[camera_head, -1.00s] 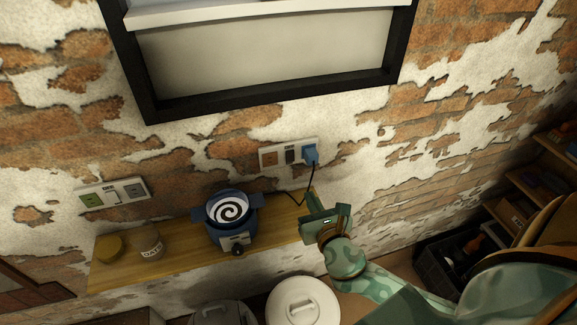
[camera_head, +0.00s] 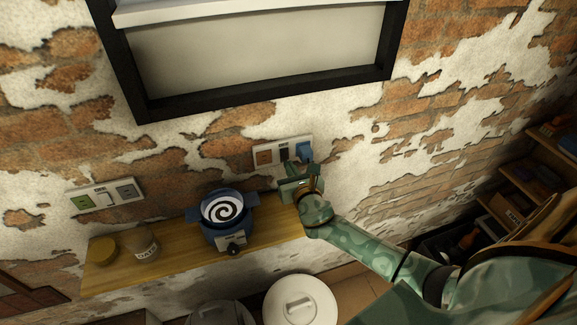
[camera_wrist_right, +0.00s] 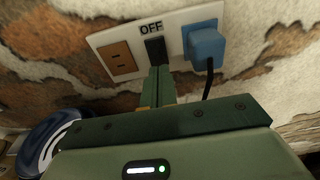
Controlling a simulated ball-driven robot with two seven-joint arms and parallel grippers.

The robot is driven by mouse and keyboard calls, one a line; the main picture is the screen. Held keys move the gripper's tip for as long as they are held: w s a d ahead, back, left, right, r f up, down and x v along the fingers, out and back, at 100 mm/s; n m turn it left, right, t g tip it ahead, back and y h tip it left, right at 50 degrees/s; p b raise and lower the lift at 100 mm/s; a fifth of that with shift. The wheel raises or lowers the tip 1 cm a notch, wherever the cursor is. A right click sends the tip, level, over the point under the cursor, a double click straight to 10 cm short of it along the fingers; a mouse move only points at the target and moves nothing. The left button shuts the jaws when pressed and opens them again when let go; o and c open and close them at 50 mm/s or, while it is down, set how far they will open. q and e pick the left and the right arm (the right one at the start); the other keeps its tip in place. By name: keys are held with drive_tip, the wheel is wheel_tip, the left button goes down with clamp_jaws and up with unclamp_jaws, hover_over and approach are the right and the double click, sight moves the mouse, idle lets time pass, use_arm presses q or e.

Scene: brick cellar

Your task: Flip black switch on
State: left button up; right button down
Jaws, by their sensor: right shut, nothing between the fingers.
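The black switch (camera_wrist_right: 155,50) sits in the middle of a white wall plate (camera_wrist_right: 96,41), under a label that reads OFF. In the head view the switch (camera_head: 283,154) shows small, partly behind my gripper. My right gripper (camera_wrist_right: 161,72) is shut and empty. Its fingertips are at the lower part of the switch in the right wrist view; I cannot tell whether they touch it. The right gripper (camera_head: 287,168) also shows in the head view, just below the plate. My left gripper is not in view.
A blue plug (camera_wrist_right: 206,46) with a black cord is right of the switch, and a brown socket (camera_wrist_right: 121,57) is left. Below, a wooden shelf (camera_head: 180,240) holds a blue cooker (camera_head: 228,225) and jars. Another plate (camera_head: 104,195) is on the left.

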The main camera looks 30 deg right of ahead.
drive_tip(key=shift+x, duration=0.95)
drive_tip(key=shift+w+b, duration=0.15)
drive_tip(key=shift+b, duration=0.8)
drive_tip(key=shift+d+f, duration=0.1)
drive_tip(key=shift+f, duration=0.05)
